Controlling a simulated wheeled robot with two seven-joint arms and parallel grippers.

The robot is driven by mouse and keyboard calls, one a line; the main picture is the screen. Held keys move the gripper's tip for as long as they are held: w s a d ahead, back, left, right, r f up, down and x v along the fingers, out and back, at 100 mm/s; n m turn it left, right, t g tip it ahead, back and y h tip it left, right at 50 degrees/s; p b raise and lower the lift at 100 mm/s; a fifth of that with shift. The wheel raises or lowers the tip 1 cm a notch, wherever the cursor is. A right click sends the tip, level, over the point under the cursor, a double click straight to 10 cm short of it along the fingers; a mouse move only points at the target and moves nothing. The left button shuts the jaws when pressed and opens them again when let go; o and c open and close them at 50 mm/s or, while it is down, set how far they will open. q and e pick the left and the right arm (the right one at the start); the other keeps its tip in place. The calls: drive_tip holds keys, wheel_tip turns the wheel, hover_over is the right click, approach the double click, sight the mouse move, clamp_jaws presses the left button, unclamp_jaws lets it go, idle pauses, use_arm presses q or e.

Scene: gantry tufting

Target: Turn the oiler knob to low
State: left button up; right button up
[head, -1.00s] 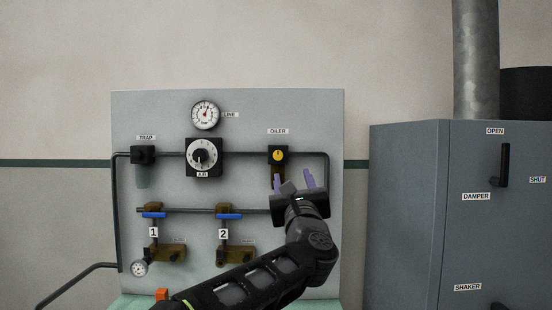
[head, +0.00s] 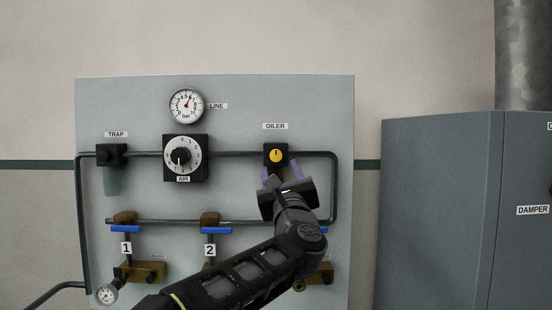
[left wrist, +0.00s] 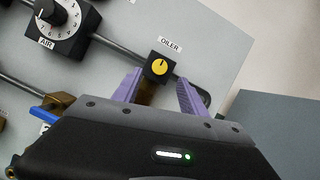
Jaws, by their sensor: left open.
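The oiler knob (head: 276,156) is a small yellow disc with a dark pointer line, set on a black block below the OILER label on the grey panel. In the head view its pointer stands about straight up. It also shows in the left wrist view (left wrist: 158,67), beyond and between the purple fingers. My left gripper (head: 282,174) is open and empty, just below the knob, with its fingertips near the block's lower edge. In the left wrist view, its fingers (left wrist: 157,88) are spread apart. I cannot tell whether they touch the block. My right gripper is not in view.
The panel (head: 230,92) also carries a line gauge (head: 186,105), a black and white AIR dial (head: 182,157), a trap (head: 111,155), dark pipes and blue-handled valves (head: 125,229). A grey cabinet (head: 440,210) stands to the right. My left arm covers part of the lower panel.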

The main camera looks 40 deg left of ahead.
sight(276, 156)
use_arm(q)
drive_tip(key=p+x, duration=0.3)
drive_tip(key=x, duration=0.4)
drive_tip(key=shift+r+p, duration=0.15)
drive_tip(key=shift+p, duration=0.2)
drive_tip(key=shift+w+a, duration=0.3)
drive_tip(key=shift+a, duration=0.05)
drive_tip(key=shift+c, duration=0.3)
clamp_jaws()
